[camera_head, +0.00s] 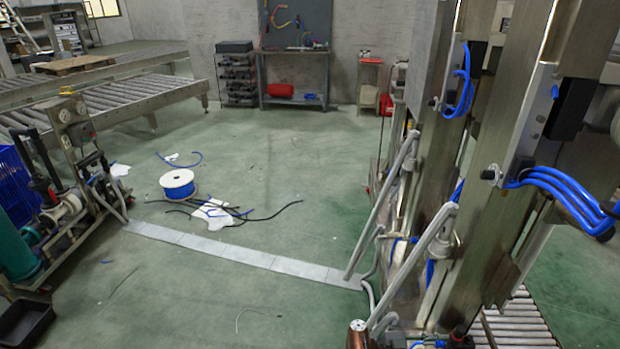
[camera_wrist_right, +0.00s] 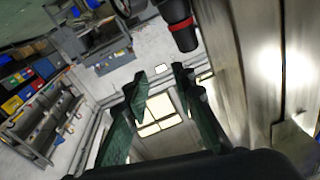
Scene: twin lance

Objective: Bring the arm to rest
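My right gripper (camera_wrist_right: 161,76) shows in the right wrist view as two dark green fingers. They are apart with nothing between them; a bright window shows through the gap. My left gripper is in no view, and neither arm can be made out in the head view. Two grey lances (camera_head: 383,200) and (camera_head: 415,262) slant down from the steel machine at the right of the head view. Their lower ends are near the floor strip and the bottom edge.
The steel machine (camera_head: 495,200) with blue hoses fills the right side, close by. Pump equipment (camera_head: 65,190) stands at the left. A cable spool (camera_head: 177,184) and loose cables lie on the open green floor. A workbench (camera_head: 292,98) is at the back.

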